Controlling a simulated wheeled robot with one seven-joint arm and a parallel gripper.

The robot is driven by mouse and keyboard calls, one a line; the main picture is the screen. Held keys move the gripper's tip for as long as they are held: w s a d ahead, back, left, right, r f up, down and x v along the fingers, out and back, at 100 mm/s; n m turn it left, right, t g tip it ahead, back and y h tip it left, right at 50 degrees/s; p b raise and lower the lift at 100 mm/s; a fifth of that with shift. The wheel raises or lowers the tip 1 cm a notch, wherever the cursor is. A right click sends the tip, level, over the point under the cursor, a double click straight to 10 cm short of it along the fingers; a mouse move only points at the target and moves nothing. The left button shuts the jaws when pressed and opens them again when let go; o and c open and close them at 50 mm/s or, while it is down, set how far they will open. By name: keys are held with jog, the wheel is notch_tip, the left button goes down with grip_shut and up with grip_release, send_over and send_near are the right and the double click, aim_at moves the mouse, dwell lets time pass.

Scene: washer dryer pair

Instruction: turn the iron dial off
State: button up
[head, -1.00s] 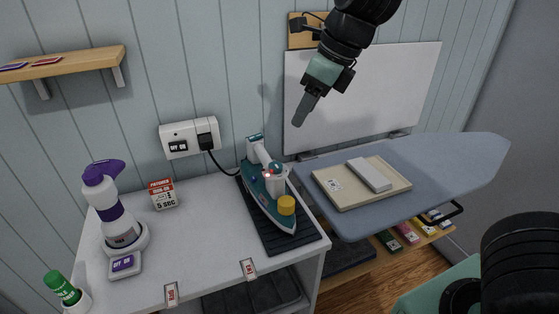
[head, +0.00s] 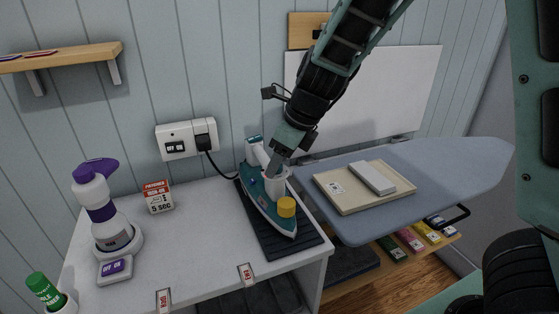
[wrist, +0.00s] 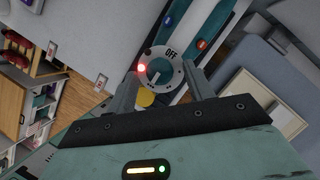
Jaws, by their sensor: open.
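The teal iron (head: 262,200) rests on a black ribbed mat on the white counter. A pale line on the knob appears to point to the lower left, away from OFF. A red light (wrist: 141,68) glows beside it. My gripper (wrist: 159,76) is open, its two fingers on either side of the dial; contact cannot be told. In the head view my gripper (head: 280,158) is right above the iron and partly hides its top.
A yellow cap (head: 286,207) is at the iron's front. A wall socket (head: 187,138) with a black plug and cord is behind. A purple-white spray bottle (head: 103,206) stands left. The ironing board (head: 440,165) on the right bears a tray.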

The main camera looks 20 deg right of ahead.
jog(key=c, duration=1)
